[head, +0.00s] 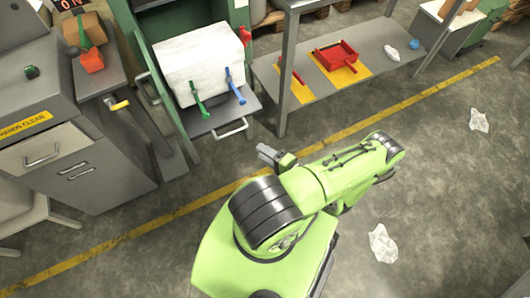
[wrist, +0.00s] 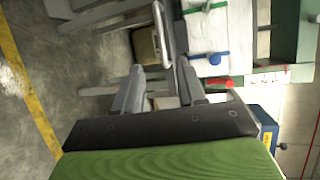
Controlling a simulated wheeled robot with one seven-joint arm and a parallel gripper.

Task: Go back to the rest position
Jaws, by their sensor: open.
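My green arm stands over the floor in the lower middle of the head view. My gripper (head: 267,153) shows small at its far end, in front of the open drawer. In the wrist view the two grey fingers of my gripper (wrist: 162,82) are apart, with nothing between them. A white block (head: 200,62) sits on the pulled-out drawer (head: 222,120) of a green cabinet, with green and blue clamps at its front. It also shows in the wrist view (wrist: 225,35), beyond the fingers and apart from them.
A grey bench with drawers (head: 60,160) stands at the left. A low grey shelf (head: 310,110) holds a red tray (head: 336,56) on a yellow mat. Crumpled clear film (head: 383,243) lies on the floor at the right, with another piece (head: 479,120) farther back. The right floor is mostly clear.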

